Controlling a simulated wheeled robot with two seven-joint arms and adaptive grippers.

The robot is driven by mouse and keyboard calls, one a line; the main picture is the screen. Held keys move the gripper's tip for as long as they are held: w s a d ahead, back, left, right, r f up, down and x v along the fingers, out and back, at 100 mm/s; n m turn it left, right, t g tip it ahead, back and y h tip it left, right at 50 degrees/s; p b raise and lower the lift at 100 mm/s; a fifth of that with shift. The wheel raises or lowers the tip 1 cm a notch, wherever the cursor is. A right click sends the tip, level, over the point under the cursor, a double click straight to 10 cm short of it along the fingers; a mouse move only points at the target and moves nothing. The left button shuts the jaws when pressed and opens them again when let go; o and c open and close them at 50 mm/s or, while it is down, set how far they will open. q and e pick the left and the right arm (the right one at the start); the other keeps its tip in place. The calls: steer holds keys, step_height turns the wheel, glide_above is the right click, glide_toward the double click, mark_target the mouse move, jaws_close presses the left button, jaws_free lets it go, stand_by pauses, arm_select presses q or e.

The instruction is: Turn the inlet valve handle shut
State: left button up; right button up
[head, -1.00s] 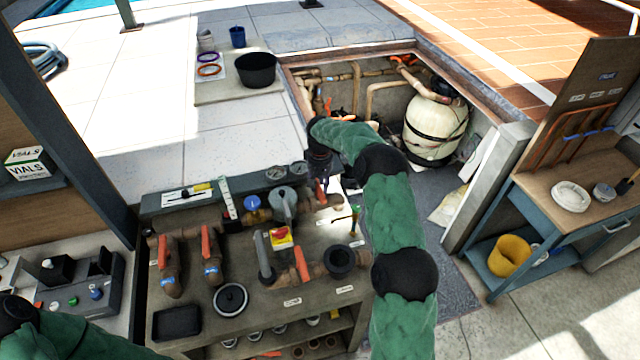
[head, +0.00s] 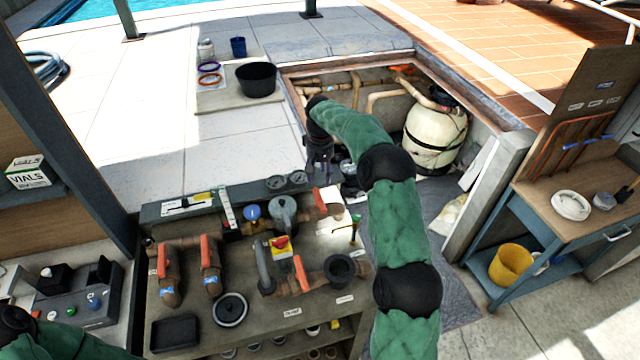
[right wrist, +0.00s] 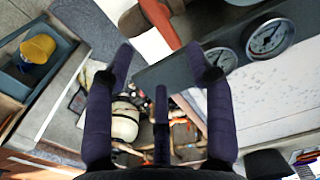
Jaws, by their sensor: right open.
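Several red-orange valve handles stand on the pipework of the bench. One handle (head: 320,201) is at the back right, just below my right gripper (head: 319,172) in the head view. It shows large at the top of the right wrist view (right wrist: 160,22). Others are at the left (head: 162,259), beside it (head: 205,252) and at the front (head: 301,273). I cannot read which label marks the inlet. My right gripper is open and empty, its fingers (right wrist: 162,62) apart from the handle. My left gripper is out of the picture.
Two gauges (head: 287,181) are close to the right gripper. A grey pump (head: 283,215) and black cup (head: 340,268) crowd the bench. The pit with a cream tank (head: 434,138) lies behind. A side table (head: 540,184) is at the right.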

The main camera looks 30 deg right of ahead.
steer(key=shift+r, duration=1.25)
